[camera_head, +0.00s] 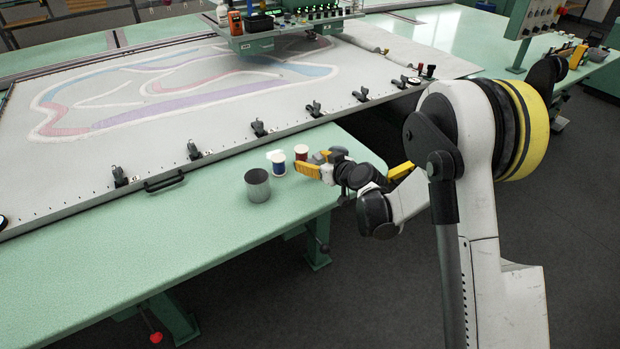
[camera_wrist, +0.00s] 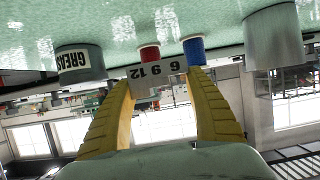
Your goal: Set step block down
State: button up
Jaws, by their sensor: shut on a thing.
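The step block (camera_wrist: 150,73) is a small pale block marked 6, 9 and 12. In the wrist view, which is upside down, it sits between the yellow fingertips. My gripper (camera_wrist: 165,84) is shut on it. In the head view my gripper (camera_head: 311,167) is low over the green table's (camera_head: 200,215) near right part, right of the spools. The block cannot be made out clearly there. I cannot tell whether it touches the table.
A blue spool (camera_head: 278,165) and a red spool (camera_head: 301,153) stand close to my gripper. A grey cylinder (camera_head: 257,187) stands to their left. A tin labelled GREASE (camera_wrist: 80,62) shows in the wrist view. The clamped tufting frame (camera_head: 183,153) lies behind. The front-left tabletop is clear.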

aim_at(311, 180)
jog(key=shift+a+f, duration=0.2)
jog(key=shift+a, duration=0.1)
notch_tip(311, 180, down, 4)
jog(key=shift+f+b, duration=0.1)
jog(key=shift+b, duration=1.15)
jog(key=shift+s, duration=0.1)
jog(key=o, duration=1.4)
